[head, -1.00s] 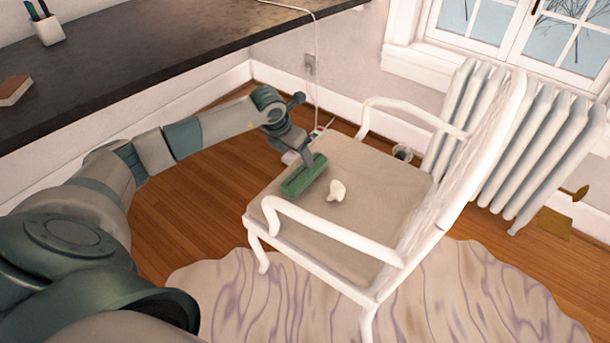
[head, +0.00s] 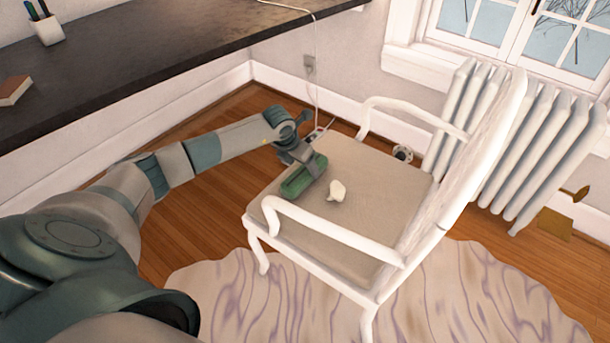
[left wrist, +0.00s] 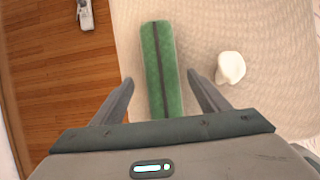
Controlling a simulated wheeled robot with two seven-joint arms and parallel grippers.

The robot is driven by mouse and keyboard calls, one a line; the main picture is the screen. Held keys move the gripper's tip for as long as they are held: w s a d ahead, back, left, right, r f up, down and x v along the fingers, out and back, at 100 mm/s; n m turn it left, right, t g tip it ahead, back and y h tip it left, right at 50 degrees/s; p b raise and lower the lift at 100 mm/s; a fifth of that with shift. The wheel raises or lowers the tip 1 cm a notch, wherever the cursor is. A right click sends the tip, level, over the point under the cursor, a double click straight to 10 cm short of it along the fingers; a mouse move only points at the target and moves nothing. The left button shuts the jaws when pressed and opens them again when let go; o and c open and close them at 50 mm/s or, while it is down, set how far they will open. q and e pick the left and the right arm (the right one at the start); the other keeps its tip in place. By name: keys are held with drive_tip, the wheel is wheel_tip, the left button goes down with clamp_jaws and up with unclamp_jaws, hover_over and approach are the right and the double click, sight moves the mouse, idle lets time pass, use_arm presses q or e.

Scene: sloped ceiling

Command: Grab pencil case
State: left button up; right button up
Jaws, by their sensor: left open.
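The pencil case (head: 300,180) is a long green case with a dark zip line along its top. It lies on the beige seat of the white armchair (head: 352,192), near the seat's left edge. My left gripper (head: 311,167) is low over the far end of the case in the head view. In the left wrist view the left gripper (left wrist: 162,86) is open, with one finger to each side of the pencil case (left wrist: 160,60). The case shows between the fingers, and its near end is hidden by the gripper body. My right gripper is in neither view.
A small white lump (head: 337,191) lies on the seat right of the case; it also shows in the left wrist view (left wrist: 230,67). The chair's front armrest (head: 330,232) is close by. A dark desk (head: 150,65) runs behind my arm, and a radiator stands at right.

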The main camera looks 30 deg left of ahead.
sight(304, 170)
use_arm(q)
drive_tip(key=shift+s+x, duration=0.2)
drive_tip(key=shift+x, duration=2)
drive_tip(key=shift+d, duration=0.15)
drive_tip(key=c, duration=1.2)
